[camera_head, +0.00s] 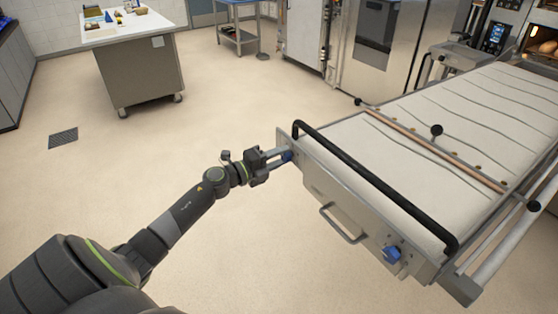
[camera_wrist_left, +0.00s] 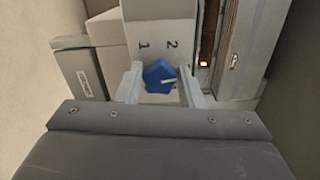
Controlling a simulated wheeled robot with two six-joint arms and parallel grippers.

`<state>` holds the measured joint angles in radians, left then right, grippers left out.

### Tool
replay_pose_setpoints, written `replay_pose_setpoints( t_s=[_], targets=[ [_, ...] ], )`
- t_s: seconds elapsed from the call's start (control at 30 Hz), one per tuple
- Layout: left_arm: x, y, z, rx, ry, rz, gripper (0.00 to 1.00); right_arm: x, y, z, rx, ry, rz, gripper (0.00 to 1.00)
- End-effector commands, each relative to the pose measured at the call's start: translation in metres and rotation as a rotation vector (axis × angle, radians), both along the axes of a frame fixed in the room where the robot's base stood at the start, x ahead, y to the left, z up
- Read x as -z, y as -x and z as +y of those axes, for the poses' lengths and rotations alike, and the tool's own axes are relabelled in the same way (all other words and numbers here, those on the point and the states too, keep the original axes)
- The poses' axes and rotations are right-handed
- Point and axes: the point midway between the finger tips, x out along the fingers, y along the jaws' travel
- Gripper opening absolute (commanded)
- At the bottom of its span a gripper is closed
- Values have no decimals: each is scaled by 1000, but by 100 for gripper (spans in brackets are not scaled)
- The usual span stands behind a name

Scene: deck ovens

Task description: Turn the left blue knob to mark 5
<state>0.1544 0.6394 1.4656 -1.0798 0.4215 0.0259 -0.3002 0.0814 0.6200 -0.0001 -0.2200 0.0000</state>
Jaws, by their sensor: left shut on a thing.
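The left blue knob (camera_head: 288,156) sits on the near end panel of the long cloth-topped loader, by its left corner. My left gripper (camera_head: 279,161) is shut on it. In the left wrist view the blue knob (camera_wrist_left: 158,75) is between the two pale fingers of the left gripper (camera_wrist_left: 159,84). A second blue knob (camera_head: 392,254) is on the right of the same panel. My right gripper is not in view.
A black handle bar (camera_head: 375,180) runs along the near end of the loader (camera_head: 452,130), with a metal pull handle (camera_head: 341,223) below. A wheeled work table (camera_head: 143,75) stands far left. The floor (camera_head: 110,180) around the arm is clear.

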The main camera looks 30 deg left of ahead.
Motion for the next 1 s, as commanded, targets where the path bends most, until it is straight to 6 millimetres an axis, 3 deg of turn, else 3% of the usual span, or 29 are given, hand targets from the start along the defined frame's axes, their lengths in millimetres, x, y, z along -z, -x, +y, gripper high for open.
replay_pose_setpoints(
  t_s=[1.0],
  targets=[
    [1, 2, -3, 2, -893, -367, 11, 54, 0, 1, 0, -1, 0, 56]
  ],
)
